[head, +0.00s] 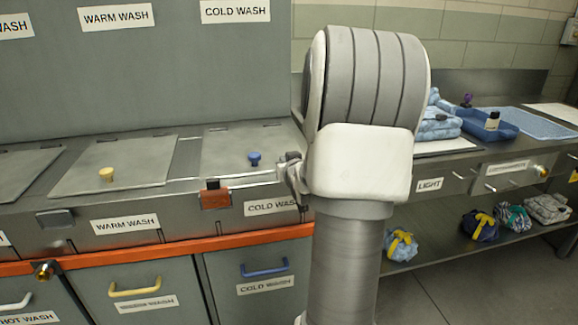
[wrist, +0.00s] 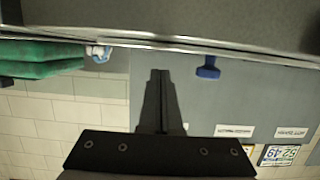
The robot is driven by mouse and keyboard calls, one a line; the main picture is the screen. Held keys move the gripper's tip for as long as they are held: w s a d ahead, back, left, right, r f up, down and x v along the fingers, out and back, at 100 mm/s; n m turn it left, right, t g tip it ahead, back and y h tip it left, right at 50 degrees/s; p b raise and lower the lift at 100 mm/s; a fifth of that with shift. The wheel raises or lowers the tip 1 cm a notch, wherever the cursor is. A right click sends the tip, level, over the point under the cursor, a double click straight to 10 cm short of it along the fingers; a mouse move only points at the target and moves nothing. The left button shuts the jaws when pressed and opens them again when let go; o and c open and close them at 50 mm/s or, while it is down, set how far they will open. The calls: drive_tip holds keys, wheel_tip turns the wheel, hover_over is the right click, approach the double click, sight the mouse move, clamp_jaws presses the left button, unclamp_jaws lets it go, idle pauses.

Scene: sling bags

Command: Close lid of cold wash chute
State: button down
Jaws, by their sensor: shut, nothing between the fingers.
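The cold wash chute lid (head: 225,152) is a grey metal panel with a blue knob (head: 254,158), on the counter below the COLD WASH sign. It looks flat or nearly flat; I cannot tell whether a small gap is left at its front edge. My gripper (wrist: 160,74) is shut and empty in the wrist view. Its fingertips are beside the blue knob, which also shows in the wrist view (wrist: 208,68), apart from it to the right. In the head view my arm hides the right end of the lid area and most of the gripper.
The warm wash lid (head: 115,165) with a yellow knob lies to the left. An orange block (head: 214,196) sits on the counter's front edge. A side table at right holds folded towels (head: 438,122) and a blue tray (head: 485,128). Floor is clear at lower right.

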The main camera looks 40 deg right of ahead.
drive_tip(key=shift+w+r, duration=0.1)
drive_tip(key=shift+r, duration=0.8)
drive_tip(key=p+v, duration=0.2)
drive_tip(key=v, duration=0.8)
drive_tip(key=shift+f, duration=0.2)
drive_tip(key=shift+r+p, duration=0.1)
drive_tip(key=shift+p, duration=0.2)
